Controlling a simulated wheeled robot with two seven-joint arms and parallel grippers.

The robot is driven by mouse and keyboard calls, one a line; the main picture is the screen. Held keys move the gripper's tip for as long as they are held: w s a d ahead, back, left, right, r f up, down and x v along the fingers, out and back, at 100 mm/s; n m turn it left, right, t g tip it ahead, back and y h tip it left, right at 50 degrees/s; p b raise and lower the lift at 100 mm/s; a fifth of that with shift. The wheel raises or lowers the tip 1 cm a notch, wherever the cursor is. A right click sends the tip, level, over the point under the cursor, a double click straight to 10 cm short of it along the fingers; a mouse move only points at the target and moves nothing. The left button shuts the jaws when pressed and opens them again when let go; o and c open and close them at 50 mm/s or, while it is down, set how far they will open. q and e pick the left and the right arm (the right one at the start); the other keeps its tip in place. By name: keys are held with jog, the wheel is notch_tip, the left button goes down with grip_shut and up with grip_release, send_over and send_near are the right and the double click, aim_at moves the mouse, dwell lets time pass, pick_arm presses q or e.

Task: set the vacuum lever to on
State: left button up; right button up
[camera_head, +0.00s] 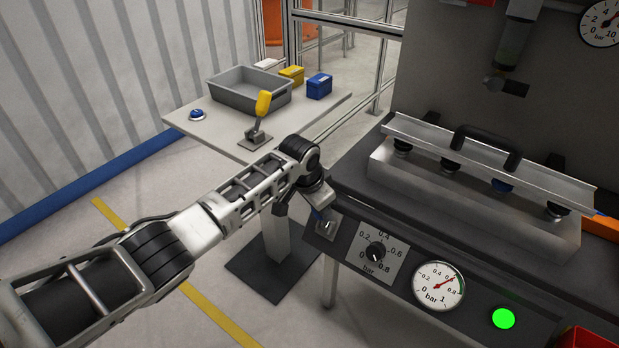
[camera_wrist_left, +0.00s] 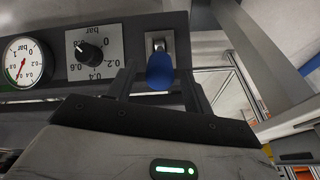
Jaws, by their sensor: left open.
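A small lever with a blue handle (camera_wrist_left: 160,72) stands on a metal plate at the left end of the dark front panel, beside the bar dial. Its plate (camera_head: 327,229) also shows in the head view, where my left gripper (camera_head: 318,200) partly hides the lever. In the left wrist view the open fingers of my left gripper (camera_wrist_left: 160,82) are on either side of the blue handle, with gaps showing. I cannot read any on or off marking. My right gripper is not in view.
On the panel are a bar dial (camera_head: 376,251), a gauge (camera_head: 438,286) with a red needle and a lit green lamp (camera_head: 503,319). A metal bar with suction cups (camera_head: 490,165) lies above. A side table (camera_head: 215,135) carries a yellow-handled lever (camera_head: 262,105), a grey bin (camera_head: 250,95) and small boxes.

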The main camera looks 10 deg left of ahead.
pick_arm(q)
jog(key=v, duration=1.2)
jog(key=shift+p, duration=0.3)
jog(key=shift+s, duration=0.1)
